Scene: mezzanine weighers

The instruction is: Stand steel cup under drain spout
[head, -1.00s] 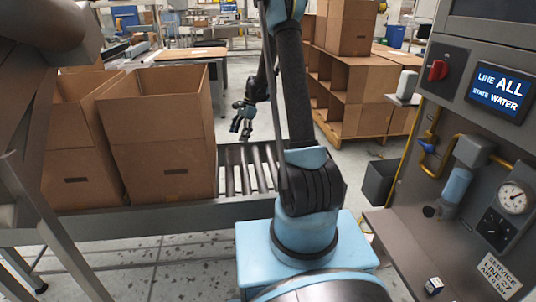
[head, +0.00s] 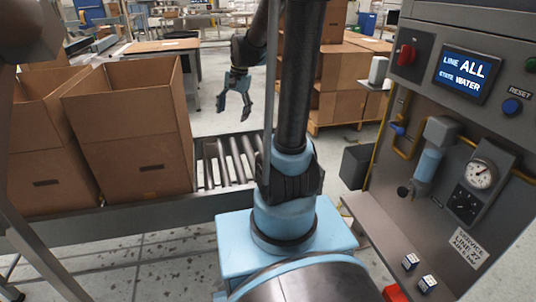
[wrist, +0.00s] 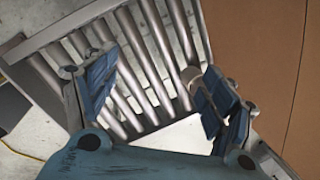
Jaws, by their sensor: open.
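I cannot make out a steel cup in either view. On the machine panel at right in the head view is a blue-bowled filter unit (head: 428,165) with a grey head. A small dark round fitting (head: 403,191) sits low at its left; I cannot tell whether this is the drain spout.
Open cardboard boxes (head: 130,125) stand on the roller conveyor (head: 228,160) at left. Stacked cartons (head: 340,85) and a dark bin (head: 355,166) stand behind. A red object (head: 394,293) shows at the bottom edge.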

